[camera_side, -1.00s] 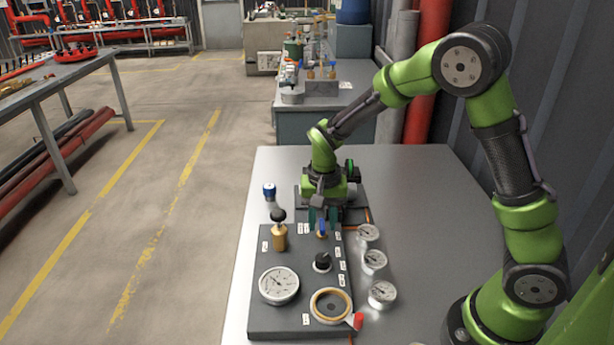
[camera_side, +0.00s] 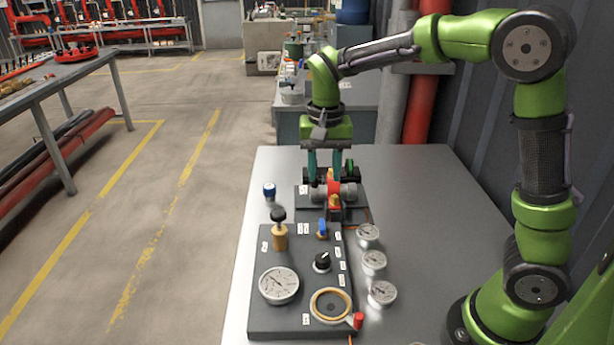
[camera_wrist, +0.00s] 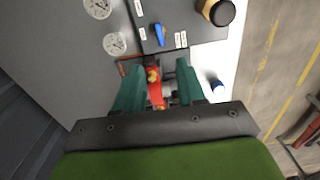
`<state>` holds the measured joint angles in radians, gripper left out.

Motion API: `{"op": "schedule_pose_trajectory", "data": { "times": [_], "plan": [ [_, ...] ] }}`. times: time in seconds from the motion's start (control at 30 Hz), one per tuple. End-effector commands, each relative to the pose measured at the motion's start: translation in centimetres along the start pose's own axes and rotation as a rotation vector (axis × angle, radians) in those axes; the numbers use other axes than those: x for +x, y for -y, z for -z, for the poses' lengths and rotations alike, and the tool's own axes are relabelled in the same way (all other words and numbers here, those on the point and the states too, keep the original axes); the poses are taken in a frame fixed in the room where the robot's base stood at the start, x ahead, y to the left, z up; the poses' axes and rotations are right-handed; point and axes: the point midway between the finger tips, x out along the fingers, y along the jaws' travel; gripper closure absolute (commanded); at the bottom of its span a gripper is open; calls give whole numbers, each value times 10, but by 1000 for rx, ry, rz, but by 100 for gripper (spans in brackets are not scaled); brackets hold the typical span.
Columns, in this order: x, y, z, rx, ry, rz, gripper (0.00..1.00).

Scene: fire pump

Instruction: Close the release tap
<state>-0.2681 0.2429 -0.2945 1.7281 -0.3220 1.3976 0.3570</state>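A small tap with a blue handle (camera_side: 322,228) stands on the dark panel (camera_side: 262,322); the blue handle also shows in the wrist view (camera_wrist: 159,35). I cannot tell from its look alone whether it is the release tap. My gripper (camera_side: 324,179) points down beyond the blue tap, over a fitting with a red handle (camera_side: 334,195). In the wrist view, my gripper's (camera_wrist: 160,70) teal fingers stand apart with the red handle (camera_wrist: 155,88) between or below them. I cannot tell whether they touch it.
A brass valve with a black knob (camera_side: 279,228), a large gauge (camera_side: 279,285), a black dial (camera_side: 322,262) and a ring with a red lever (camera_side: 331,306) share the panel. Three small gauges (camera_side: 374,262) stand to its right. A blue-capped part (camera_side: 269,191) is at the left.

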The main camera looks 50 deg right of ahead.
Motion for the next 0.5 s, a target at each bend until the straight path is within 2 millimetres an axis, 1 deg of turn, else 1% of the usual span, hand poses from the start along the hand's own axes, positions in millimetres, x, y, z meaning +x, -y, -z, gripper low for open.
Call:
{"op": "schedule_pose_trajectory", "data": {
  "times": [0.03, 0.1, 0.2, 0.33, 0.5],
  "plan": [
    [-10, 0, 0, 2, -2, 4, 61],
    [-20, 0, 0, 0, -1, 2, 61],
    [-29, 0, 0, 0, -1, 1, 61],
    [-34, 0, 0, 1, 0, 0, 61],
    [-35, 0, 0, 1, 1, 0, 61]
  ]
}}
